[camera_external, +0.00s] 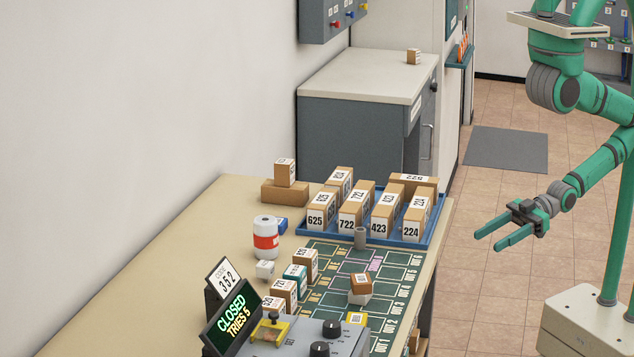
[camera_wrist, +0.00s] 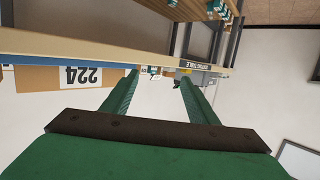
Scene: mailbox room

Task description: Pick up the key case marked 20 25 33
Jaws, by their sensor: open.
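I cannot make out the marking 20 25 33 on any object, so I cannot tell which thing is the key case. My gripper (camera_external: 488,239) is open and empty, out over the tiled floor to the right of the table, with its fingers pointing left towards it. In the wrist view my open gripper (camera_wrist: 158,77) has nothing between its two green fingers. A brown box marked 224 (camera_external: 412,229) stands at the right end of the blue tray (camera_external: 305,236). It also shows at the left of the wrist view (camera_wrist: 80,77).
The long table (camera_external: 170,240) holds the tray of several numbered boxes, a green marked mat (camera_external: 333,255), a white-and-red roll (camera_external: 265,240) and a CLOSED display (camera_external: 232,317). A grey cabinet (camera_external: 350,130) stands behind. The floor (camera_external: 490,290) between table and robot is clear.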

